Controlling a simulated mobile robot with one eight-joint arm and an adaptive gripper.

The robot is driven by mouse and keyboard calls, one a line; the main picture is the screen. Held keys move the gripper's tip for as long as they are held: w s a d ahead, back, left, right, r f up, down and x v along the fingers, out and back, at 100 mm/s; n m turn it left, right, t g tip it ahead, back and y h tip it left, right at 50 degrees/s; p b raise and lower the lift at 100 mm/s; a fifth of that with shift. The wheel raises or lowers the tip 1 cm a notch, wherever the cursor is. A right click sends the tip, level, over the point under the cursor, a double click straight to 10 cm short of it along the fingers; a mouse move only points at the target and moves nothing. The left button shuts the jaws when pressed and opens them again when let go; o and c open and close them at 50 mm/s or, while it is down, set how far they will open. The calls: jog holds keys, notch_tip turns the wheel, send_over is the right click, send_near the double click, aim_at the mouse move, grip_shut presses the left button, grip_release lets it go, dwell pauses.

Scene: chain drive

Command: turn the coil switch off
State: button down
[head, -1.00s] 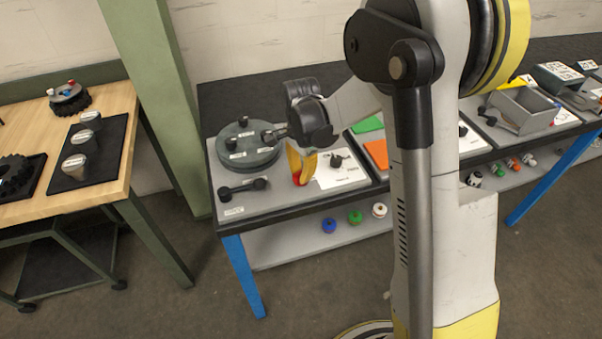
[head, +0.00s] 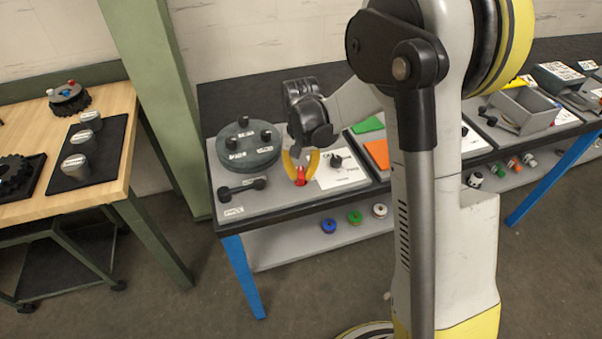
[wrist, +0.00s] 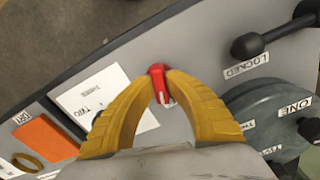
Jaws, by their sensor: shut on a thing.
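A small red switch knob (wrist: 158,82) with a white line on it stands on the grey panel (wrist: 180,122). The knob also shows in the head view (head: 300,177). My gripper (wrist: 160,76) has its two yellow curved fingers closed on the knob, one tip on each side. In the head view my gripper (head: 300,172) points down at the front part of the panel. No label for the knob is readable, and its base is partly hidden by the fingers.
A round grey disc (head: 262,157) with several black knobs stands left of the gripper. A black bar handle (head: 243,188) lies in front of it, near a "LOCKED" label (wrist: 246,66). A white card (head: 342,176) with a black knob is close on the right.

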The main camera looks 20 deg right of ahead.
aim_at(301, 171)
jog(key=shift+n, duration=1.5)
jog(key=c, duration=1.4)
grip_release()
notch_tip(301, 171, up, 12)
